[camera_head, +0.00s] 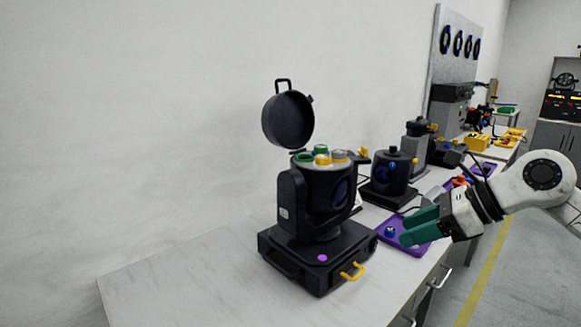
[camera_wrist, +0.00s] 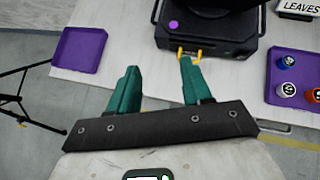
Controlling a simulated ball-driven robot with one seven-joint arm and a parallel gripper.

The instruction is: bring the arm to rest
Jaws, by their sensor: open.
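My gripper (camera_head: 407,228), with two green fingers, hangs at the right of the head view, off the front of the bench and to the right of the dark par can (camera_head: 322,195). In the wrist view my gripper (camera_wrist: 158,66) has its fingers spread with nothing between them. The par can's lid (camera_head: 287,120) stands raised, and several green, yellow and grey round pieces show at its open top. Its base (camera_wrist: 225,38), with a yellow handle and a purple dot, lies beyond the fingertips in the wrist view, apart from them.
The bench (camera_head: 170,290) is bare at the front left. A purple tray (camera_wrist: 90,45) looks empty. Another purple tray (camera_wrist: 277,70) holds blue and red round pieces. A second dark device (camera_head: 390,173) stands behind the par can. Floor (camera_head: 500,295) is clear at the right.

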